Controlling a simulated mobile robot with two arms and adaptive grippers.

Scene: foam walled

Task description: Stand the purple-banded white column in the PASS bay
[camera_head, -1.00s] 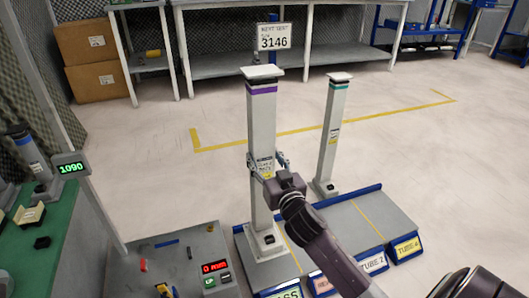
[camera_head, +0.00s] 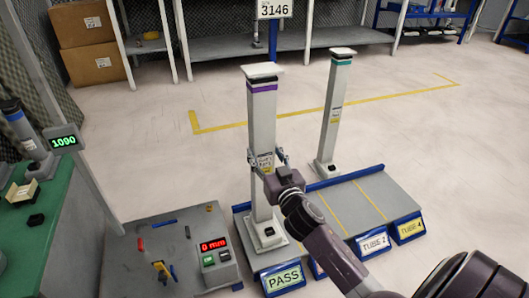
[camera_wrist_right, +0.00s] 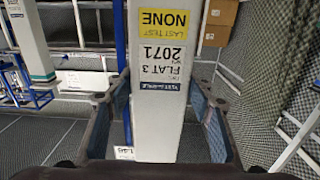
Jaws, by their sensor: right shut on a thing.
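The purple-banded white column (camera_head: 262,125) stands upright in the head view, its square grey foot (camera_head: 266,235) over the PASS bay at the left end of the blue-edged platform. The PASS sign (camera_head: 284,278) is just in front of the foot. I cannot tell whether the foot fully rests on the platform. My right gripper (camera_head: 268,160) is shut on the column's shaft at about mid-height, just around its label. In the right wrist view the shaft (camera_wrist_right: 158,110) sits between the two fingers (camera_wrist_right: 165,120), with its label upside down. My left gripper is not in view.
A teal-banded column (camera_head: 333,115) stands behind the platform. Yellow floor lines lie behind.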

